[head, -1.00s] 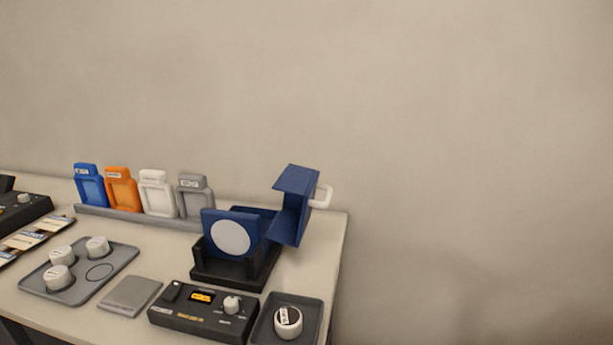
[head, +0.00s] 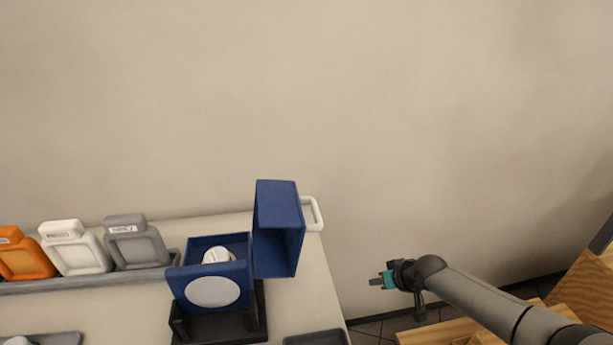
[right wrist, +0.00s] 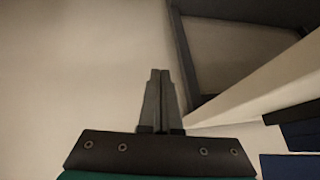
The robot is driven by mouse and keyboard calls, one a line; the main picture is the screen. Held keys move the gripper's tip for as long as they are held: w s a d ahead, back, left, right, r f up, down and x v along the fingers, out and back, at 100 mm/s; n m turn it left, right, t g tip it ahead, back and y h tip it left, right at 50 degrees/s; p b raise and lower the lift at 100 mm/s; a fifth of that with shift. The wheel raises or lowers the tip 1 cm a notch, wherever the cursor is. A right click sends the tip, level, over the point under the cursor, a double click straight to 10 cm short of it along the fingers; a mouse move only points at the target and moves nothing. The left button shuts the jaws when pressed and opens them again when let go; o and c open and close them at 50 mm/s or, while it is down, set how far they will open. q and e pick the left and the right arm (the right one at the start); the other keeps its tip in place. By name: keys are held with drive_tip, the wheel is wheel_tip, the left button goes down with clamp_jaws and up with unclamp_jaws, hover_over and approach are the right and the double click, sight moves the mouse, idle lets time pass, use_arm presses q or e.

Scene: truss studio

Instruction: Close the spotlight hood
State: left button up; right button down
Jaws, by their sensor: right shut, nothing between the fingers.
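The spotlight is a blue box-shaped body (head: 182,283) with a round white lens on its front, set in a black cradle (head: 218,326) on the table. Its blue hood (head: 278,215) stands swung open to the right of the body, with a white loop handle (head: 313,214) on its far right side. A white round part (head: 217,256) shows inside the open body. My right gripper (head: 377,281) is shut and empty, off the table's right edge and apart from the hood. In the right wrist view its fingers (right wrist: 159,100) are together. My left gripper is out of view.
The table (head: 305,290) ends just right of the spotlight. Grey (head: 136,243), white (head: 75,249) and orange (head: 24,258) framed holders stand in a rack at the left. A dark tray (head: 316,338) sits at the front right. Wooden pieces (head: 440,333) are at lower right.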

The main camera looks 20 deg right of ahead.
drive_tip(key=w+r+y+p, duration=0.1)
drive_tip(key=w+r, duration=0.1)
drive_tip(key=r, duration=0.6)
drive_tip(key=w+r+y+p, duration=0.1)
drive_tip(key=w+r, duration=0.2)
drive_tip(key=r, duration=0.4)
drive_tip(key=n+y+p, duration=0.1)
drive_tip(key=y+p, duration=0.1)
drive_tip(key=p, duration=0.2)
approach(313, 211)
drive_tip(key=shift+g, duration=0.3)
drive_tip(key=w+f, duration=0.1)
drive_tip(key=w+a+f+p, duration=0.1)
drive_tip(key=w, duration=0.1)
drive_tip(key=w+a+f, duration=0.1)
drive_tip(key=w, duration=0.1)
drive_tip(key=shift+w+a+f, duration=0.15)
drive_tip(key=shift+f, duration=0.15)
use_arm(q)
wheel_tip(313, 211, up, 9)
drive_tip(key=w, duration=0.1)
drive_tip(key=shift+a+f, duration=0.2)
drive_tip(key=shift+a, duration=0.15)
use_arm(e)
drive_tip(key=shift+w+a, duration=0.1)
drive_tip(key=shift+a, duration=0.5)
